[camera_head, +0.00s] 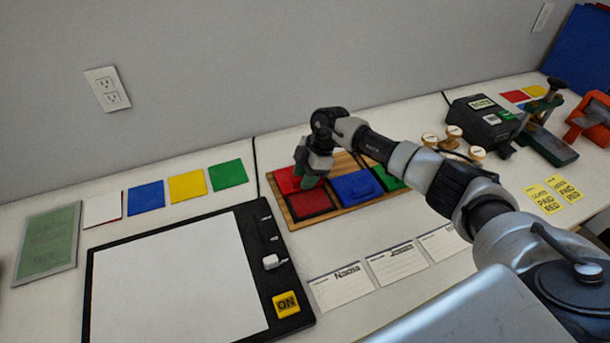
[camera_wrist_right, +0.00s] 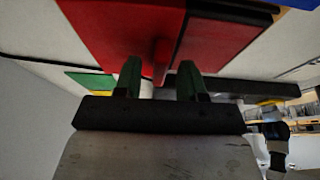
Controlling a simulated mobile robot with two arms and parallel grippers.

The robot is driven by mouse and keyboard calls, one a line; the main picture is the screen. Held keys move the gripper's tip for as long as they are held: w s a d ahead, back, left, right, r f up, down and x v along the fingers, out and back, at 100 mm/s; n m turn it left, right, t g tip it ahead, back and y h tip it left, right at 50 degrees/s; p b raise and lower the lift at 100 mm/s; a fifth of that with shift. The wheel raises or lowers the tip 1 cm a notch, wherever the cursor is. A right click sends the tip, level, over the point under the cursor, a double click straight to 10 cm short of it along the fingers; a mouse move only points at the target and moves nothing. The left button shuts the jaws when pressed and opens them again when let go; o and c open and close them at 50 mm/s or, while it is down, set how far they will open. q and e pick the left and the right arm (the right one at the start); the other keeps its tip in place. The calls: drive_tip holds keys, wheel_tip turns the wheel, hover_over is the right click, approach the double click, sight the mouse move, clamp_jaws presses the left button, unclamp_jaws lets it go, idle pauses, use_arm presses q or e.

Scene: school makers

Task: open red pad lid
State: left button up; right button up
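The red pad (camera_head: 312,204) lies at the left end of a wooden tray (camera_head: 350,209), its dark red, black-framed surface showing. Its brighter red lid (camera_head: 285,180) is swung back behind it and looks flat. In the right wrist view the lid (camera_wrist_right: 115,35) fills the top left, with a small red tab (camera_wrist_right: 160,55); the dark red pad (camera_wrist_right: 218,42) is to its right. My right gripper (camera_head: 306,182) is over the lid and partly hides it. Its green fingers (camera_wrist_right: 159,82) are apart, with a gap on each side of the tab. My left gripper is out of view.
A closed blue pad (camera_head: 354,187) and a green pad (camera_head: 392,182) sit right of the red one. A black-framed board (camera_head: 190,280) lies at the left front. Name cards (camera_head: 340,286) lie in front of the tray. Wooden stamps (camera_head: 453,136) stand to the right.

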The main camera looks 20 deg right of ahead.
drive_tip(key=v, duration=1)
drive_tip(key=shift+r+b, duration=0.4)
drive_tip(key=shift+b, duration=0.05)
drive_tip(key=shift+d+f, duration=0.1)
